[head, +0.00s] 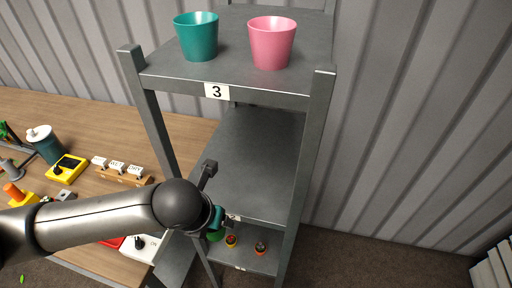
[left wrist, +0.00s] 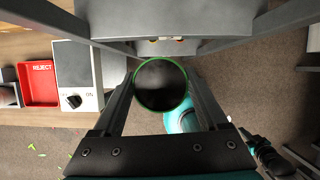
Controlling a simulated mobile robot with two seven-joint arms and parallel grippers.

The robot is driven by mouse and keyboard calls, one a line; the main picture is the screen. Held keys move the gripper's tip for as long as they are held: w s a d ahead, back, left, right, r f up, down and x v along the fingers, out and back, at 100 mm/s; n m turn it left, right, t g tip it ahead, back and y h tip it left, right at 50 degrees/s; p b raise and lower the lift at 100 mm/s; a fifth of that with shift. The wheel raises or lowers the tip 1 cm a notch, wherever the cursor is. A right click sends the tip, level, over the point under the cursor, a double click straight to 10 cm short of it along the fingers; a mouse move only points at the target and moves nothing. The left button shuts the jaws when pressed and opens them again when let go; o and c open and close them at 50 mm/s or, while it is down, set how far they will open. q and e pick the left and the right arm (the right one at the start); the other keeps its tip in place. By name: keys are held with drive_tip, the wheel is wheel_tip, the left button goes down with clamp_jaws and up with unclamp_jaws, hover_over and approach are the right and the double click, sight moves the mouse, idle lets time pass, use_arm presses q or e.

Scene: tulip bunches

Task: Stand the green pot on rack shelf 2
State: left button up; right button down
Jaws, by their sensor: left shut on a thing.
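The rack's shelf 2 (head: 262,150) is the middle grey shelf, and its visible top is bare. A small label (head: 232,217), partly hidden, is on its front edge. The green pot (head: 214,236) shows only as a sliver below my left gripper (head: 216,217). In the left wrist view the pot's round green rim (left wrist: 184,73) and dark inside face the camera, between the two fingers of my left gripper (left wrist: 160,88), which is shut on it. The pot is in front of the rack, around the height of shelf 2's front edge. My right gripper is not in view.
Shelf 3 (head: 240,82) above holds a teal pot (head: 197,37) and a pink pot (head: 271,43). A lower shelf (head: 250,262) holds small round items. Rack posts (head: 150,115) flank the opening. A wooden table (head: 95,112) with several items stands left. A red REJECT tray (left wrist: 38,92) is on it.

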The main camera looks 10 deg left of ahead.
use_arm(q)
drive_tip(key=shift+r+m+h, duration=0.3)
drive_tip(key=shift+r+m, duration=0.05)
drive_tip(key=shift+m, duration=0.35)
drive_tip(key=shift+w+d, duration=0.15)
drive_tip(key=shift+w, duration=0.2)
approach(247, 176)
drive_tip(key=shift+w+d+b, duration=0.1)
drive_tip(key=shift+w+b, duration=0.3)
drive_tip(key=shift+w, duration=0.35)
drive_tip(key=shift+f, duration=1.85)
drive_tip(key=o, duration=1.5)
